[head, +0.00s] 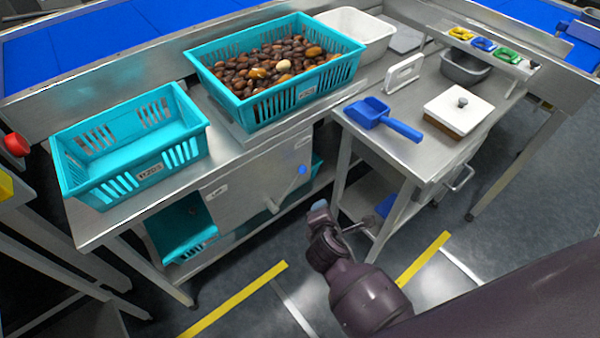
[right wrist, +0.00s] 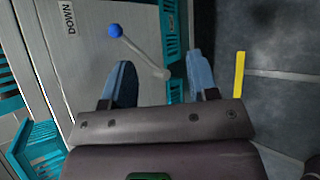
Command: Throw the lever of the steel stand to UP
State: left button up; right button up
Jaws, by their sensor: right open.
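The steel stand's front panel (head: 255,185) shows below the table top in the head view. Its lever has a blue knob (head: 302,169) and a thin rod that slants from the upper right down to a pivot. In the right wrist view the knob (right wrist: 114,30) lies on the side of the DOWN label (right wrist: 68,17). My right gripper (head: 319,208) is open and empty, right of and below the knob. Its blue fingers (right wrist: 161,82) stand apart in the wrist view, with the lever's pivot end showing between them. Whether they touch is unclear. My left gripper is out of view.
A teal crate of dates (head: 215,85) and an empty teal crate (head: 75,165) sit on the stand. Another teal crate (head: 180,220) is underneath. Floor in front has yellow tape (head: 240,297).

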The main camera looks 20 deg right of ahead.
aim_at(302, 172)
jog(key=w+a+n+t+h+b, duration=0.1)
jog(key=w+a+n+h+b, duration=0.1)
jog(key=w+a+n, duration=0.5)
jog(key=shift+n+h, duration=0.3)
jog(key=shift+h, duration=0.1)
jog(key=b+x, duration=0.1)
jog(key=x, duration=0.3)
jog(key=r+b+x, duration=0.1)
jog(key=x, duration=0.2)
jog(key=b+x, duration=0.1)
jog(key=x, duration=0.3)
jog(key=shift+w+d+b, duration=0.3)
jog(key=shift+w, duration=0.2)
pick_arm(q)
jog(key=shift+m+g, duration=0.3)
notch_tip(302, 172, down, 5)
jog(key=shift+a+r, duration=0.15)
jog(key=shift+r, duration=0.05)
pick_arm(e)
jog(key=shift+w+d+r, duration=0.1)
jog(key=shift+w+d, duration=0.05)
jog(key=shift+w, duration=0.1)
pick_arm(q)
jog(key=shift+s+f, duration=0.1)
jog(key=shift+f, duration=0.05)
pick_arm(e)
grip_shut()
